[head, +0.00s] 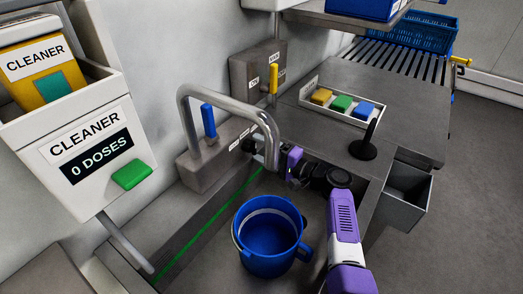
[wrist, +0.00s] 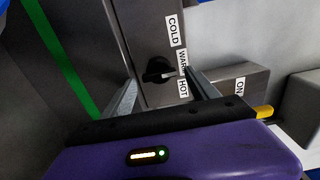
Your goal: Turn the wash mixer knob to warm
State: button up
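The wash mixer knob (wrist: 158,70) is a small black knob on a grey box face in the wrist view. Labels COLD, WARM (wrist: 182,64) and HOT stand in a row beside it. Its wing lies roughly across the face, with one end towards the WARM and HOT labels; the exact setting is hard to tell. My gripper (wrist: 160,78) is open, with one finger on each side of the knob and no clear contact. In the head view my gripper (head: 291,166) is beside the spout, by the grey mixer box (head: 203,167); the knob is hard to make out there.
A bent metal spout (head: 230,103) and a blue lever (head: 208,121) rise from the mixer box. A blue bucket (head: 267,263) stands in the basin below. A cleaner dispenser (head: 85,150) reading 0 DOSES is at left. A tray of coloured blocks (head: 303,96) sits on the counter.

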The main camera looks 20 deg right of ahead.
jog(key=p+v, duration=0.2)
jog(key=v, duration=0.6)
jog(key=shift+w, duration=0.1)
dwell(0.5)
